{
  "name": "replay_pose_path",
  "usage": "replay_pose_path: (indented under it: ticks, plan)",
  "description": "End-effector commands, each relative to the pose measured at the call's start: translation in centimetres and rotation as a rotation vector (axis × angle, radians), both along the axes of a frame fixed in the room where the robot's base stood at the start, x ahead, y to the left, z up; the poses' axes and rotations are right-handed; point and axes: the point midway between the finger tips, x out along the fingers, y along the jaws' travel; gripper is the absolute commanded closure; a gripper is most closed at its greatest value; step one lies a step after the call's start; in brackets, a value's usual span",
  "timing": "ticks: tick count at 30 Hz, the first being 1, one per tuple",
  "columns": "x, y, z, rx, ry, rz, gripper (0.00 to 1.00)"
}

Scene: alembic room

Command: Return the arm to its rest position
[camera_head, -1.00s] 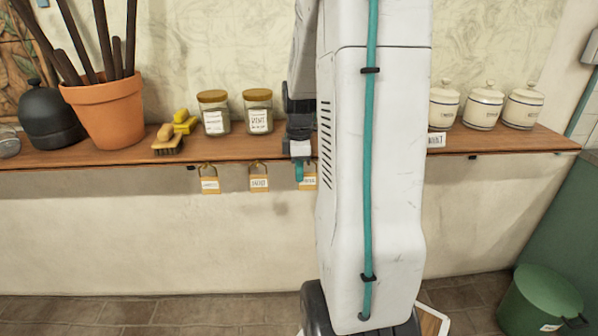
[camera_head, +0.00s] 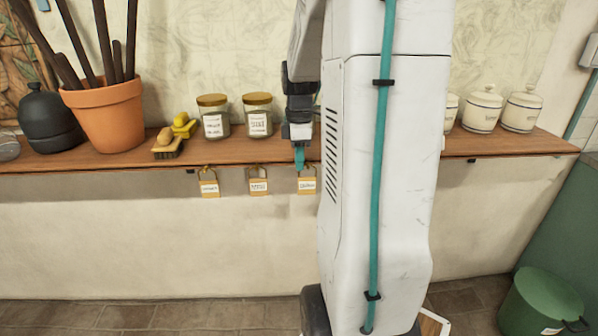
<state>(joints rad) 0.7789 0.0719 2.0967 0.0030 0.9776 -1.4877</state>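My arm stands upright in front of the shelf, right of the middle of the view. Its white link with a teal cable fills much of the height. My gripper (camera_head: 300,156) shows as a small teal tip below a dark wrist, left of the white link, near the shelf's front edge and above the right-hand padlock (camera_head: 307,185). The view is too small to tell whether its fingers are open or shut. I see nothing held in it.
A wooden shelf (camera_head: 95,162) runs across the wall. It carries a terracotta pot (camera_head: 108,115), a dark bottle (camera_head: 48,122), a brush (camera_head: 168,148), glass jars (camera_head: 213,120) and white canisters (camera_head: 482,112), one partly hidden by my arm. Padlocks hang below. A green bin (camera_head: 540,303) stands lower right.

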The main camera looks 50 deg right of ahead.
Motion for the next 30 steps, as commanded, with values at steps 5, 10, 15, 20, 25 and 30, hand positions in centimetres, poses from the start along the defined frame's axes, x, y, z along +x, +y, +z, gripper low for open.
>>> replay_pose_path:
  ticks: [5, 10, 15, 20, 25, 30]
  plan:
    - [0.2, -0.2, 2.3, -0.011, -0.011, 0.000, 0.71]
    - [0.1, -0.1, 2.5, -0.006, -0.007, 0.001, 0.71]
    - [0.2, 0.5, 2.7, -0.005, -0.006, -0.006, 0.71]
    - [0.4, 5.0, 4.4, -0.013, -0.016, -0.068, 0.71]
    - [-1.1, 14.7, 7.0, -0.022, -0.045, -0.226, 0.71]
    - [-5.0, 23.0, 8.0, -0.013, -0.076, -0.402, 0.71]
